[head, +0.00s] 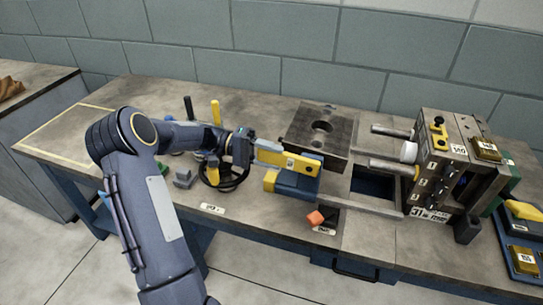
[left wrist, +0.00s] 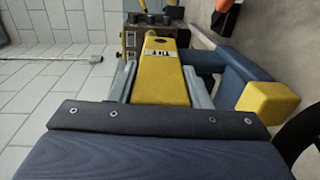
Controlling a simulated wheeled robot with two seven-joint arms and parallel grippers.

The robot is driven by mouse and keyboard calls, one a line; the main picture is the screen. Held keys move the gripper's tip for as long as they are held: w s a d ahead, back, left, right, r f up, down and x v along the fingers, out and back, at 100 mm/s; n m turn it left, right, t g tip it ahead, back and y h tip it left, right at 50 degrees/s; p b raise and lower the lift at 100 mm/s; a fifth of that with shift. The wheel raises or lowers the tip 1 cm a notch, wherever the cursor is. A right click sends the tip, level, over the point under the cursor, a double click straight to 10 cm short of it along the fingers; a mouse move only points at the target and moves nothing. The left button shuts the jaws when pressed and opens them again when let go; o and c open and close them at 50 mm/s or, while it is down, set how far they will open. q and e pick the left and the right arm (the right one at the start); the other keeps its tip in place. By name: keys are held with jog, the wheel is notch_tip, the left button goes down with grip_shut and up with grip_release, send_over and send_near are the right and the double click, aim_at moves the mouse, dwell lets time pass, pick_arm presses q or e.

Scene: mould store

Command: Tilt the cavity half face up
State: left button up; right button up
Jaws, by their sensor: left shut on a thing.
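The cavity half (head: 336,140), a dark steel block with a round recess and corner holes, lies on the bench with its holed face up; any slight tilt is hard to tell. In front of it is a yellow lever (head: 289,161) with a small label, also seen in the left wrist view (left wrist: 160,79). Below the lever is a blue block with a yellow end (head: 298,186). My left gripper (head: 258,151) is shut on the lever, its grey fingers on either side. The lever's link to the cavity half is hidden. My right gripper is not in view.
The other mould half (head: 436,150) stands upright at right, its guide pins (head: 388,165) pointing at the cavity half. A dark opening (head: 372,188) lies between them. An orange piece (head: 315,218) sits at the front edge. A black cable loop (head: 224,183) and small tools lie left.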

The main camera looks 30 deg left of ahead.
pick_arm(q)
jog(key=o, duration=1.4)
jog(key=v, duration=0.8)
jog(key=shift+d, duration=0.1)
